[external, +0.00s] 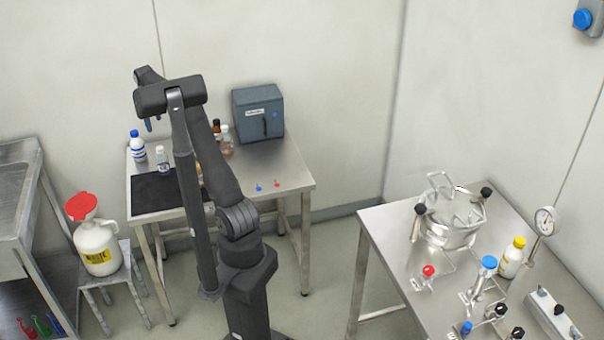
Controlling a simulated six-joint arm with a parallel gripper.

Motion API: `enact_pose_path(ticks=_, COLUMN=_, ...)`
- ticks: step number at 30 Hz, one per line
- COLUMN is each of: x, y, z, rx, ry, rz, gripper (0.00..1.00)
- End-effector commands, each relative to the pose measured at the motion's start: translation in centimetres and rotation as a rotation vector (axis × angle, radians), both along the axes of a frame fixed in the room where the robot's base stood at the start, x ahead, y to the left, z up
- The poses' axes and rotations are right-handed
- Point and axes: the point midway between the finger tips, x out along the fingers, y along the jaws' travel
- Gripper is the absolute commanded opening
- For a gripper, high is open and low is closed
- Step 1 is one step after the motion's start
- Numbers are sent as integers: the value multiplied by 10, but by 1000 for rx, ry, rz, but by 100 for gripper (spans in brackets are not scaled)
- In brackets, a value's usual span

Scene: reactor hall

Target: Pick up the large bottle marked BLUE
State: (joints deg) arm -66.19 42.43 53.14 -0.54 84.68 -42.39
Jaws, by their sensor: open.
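A white bottle with a blue cap and a blue band on its label (137,148) stands upright at the back left corner of the far steel table (282,172). Its lettering is too small to read. My gripper (152,124) points down above the table, up and to the right of this bottle in the picture. Its bluish fingers are apart, and nothing shows between them. A smaller clear bottle with a pale label (162,160) stands to the right of the white bottle, by the black mat (155,194).
Brown and clear bottles (227,143) stand behind my arm, partly hidden. A dark blue-grey box (258,114) is at the back right. A white waste jug with a red funnel (97,248) sits on a stool. A right-hand steel table (385,232) holds glassware and valves.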

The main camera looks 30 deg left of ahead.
Motion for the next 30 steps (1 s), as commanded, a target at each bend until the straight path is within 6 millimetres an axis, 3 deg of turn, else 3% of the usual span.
enact_pose_path(ticks=5, x=3, y=1, z=-21, rx=6, ry=10, rz=-8, gripper=74)
enact_pose_path(ticks=18, x=2, y=1, z=-109, rx=6, ry=8, rz=-6, gripper=74)
enact_pose_path(ticks=26, x=1, y=0, z=-128, rx=6, ry=7, rz=-6, gripper=74)
enact_pose_path(ticks=30, x=-2, y=-3, z=-149, rx=3, ry=9, rz=-6, gripper=74)
